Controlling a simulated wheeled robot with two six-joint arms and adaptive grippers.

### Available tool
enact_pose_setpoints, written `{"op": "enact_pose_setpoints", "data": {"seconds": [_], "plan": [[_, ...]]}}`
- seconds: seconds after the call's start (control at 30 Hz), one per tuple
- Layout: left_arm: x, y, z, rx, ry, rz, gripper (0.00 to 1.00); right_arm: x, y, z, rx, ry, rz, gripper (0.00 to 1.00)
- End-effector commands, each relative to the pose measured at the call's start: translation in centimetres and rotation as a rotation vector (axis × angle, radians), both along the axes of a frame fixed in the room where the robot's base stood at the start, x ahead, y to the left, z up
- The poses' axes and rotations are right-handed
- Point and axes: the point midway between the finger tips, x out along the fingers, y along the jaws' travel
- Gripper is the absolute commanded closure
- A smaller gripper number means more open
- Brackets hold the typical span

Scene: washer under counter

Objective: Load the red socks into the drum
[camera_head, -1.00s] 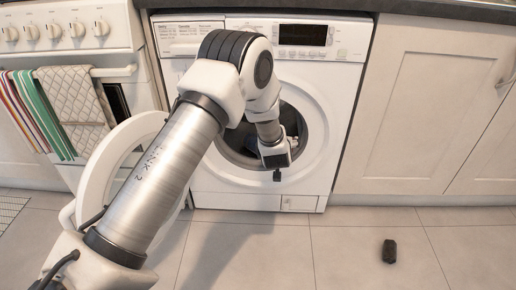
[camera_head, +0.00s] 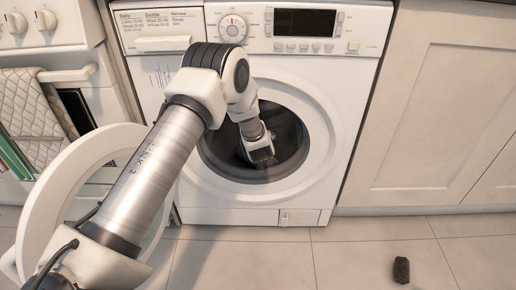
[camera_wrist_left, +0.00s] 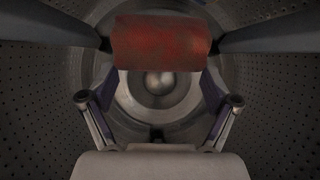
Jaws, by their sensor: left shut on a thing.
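The red socks (camera_wrist_left: 160,43), a rolled bundle, show in the left wrist view, held between the fingertips of my left gripper (camera_wrist_left: 158,78). The perforated drum wall (camera_wrist_left: 40,110) surrounds them, and the drum's round back lies behind. In the head view my left gripper (camera_head: 262,158) is inside the washer's drum opening (camera_head: 290,145). Its fingers and the socks are hidden there by the wrist and the dark interior. My right gripper is in neither view.
The washer's round door (camera_head: 45,200) stands open to the left, beside my arm. A dark rolled bundle (camera_head: 401,270) lies on the tiled floor at right. Cabinets (camera_head: 430,110) flank the washer on the right; an oven with hanging towels (camera_head: 28,105) is at left.

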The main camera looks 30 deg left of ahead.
Motion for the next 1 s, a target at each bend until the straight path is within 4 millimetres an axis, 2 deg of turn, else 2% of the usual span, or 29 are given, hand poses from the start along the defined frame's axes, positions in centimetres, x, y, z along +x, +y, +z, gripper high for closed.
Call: {"op": "enact_pose_setpoints", "data": {"seconds": [0.1,0.2,0.43,0.7,0.73,0.77,1.0], "plan": [[0.0,0.0,-2.9,0.001,0.001,-0.002,0.46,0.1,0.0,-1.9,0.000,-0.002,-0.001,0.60],[0.0,0.0,-4.4,0.001,0.001,-0.002,0.46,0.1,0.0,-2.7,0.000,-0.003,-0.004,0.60],[0.0,0.0,-4.2,0.000,-0.001,-0.001,0.46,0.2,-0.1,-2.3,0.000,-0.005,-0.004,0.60],[0.0,0.0,-5.0,0.001,-0.001,-0.001,0.46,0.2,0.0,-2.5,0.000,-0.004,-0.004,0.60],[0.0,0.0,-5.0,0.001,-0.001,-0.001,0.09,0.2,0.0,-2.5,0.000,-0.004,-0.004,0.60],[0.0,0.0,-5.0,0.000,-0.001,-0.001,0.00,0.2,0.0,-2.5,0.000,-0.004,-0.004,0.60],[0.0,0.0,-4.9,0.000,-0.001,-0.001,0.00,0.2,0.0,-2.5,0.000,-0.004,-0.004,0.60]]}}
